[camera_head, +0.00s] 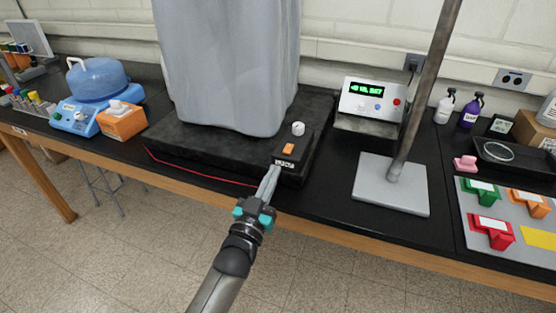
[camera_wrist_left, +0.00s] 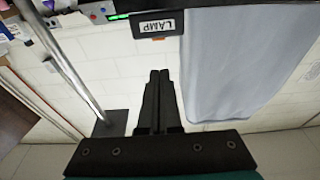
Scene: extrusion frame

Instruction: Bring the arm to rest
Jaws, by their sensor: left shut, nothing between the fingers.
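My left gripper (camera_head: 270,180) reaches up from the bottom of the head view. Its fingers are shut and empty. The tips are just in front of a black switch box (camera_head: 293,148) with an orange switch (camera_head: 288,149); I cannot tell whether they touch it. In the left wrist view the closed fingers (camera_wrist_left: 159,75) point toward the box, whose white label (camera_wrist_left: 168,25) reads LAMP. My right gripper is not in view.
The switch box is at the front right of a black platform (camera_head: 165,147) under a grey cloth (camera_head: 225,70). A metal stand base (camera_head: 400,200), a lit display device (camera_head: 371,100) and colored trays (camera_head: 490,232) are to the right. A blue device (camera_head: 75,115) is left. Open floor lies in front.

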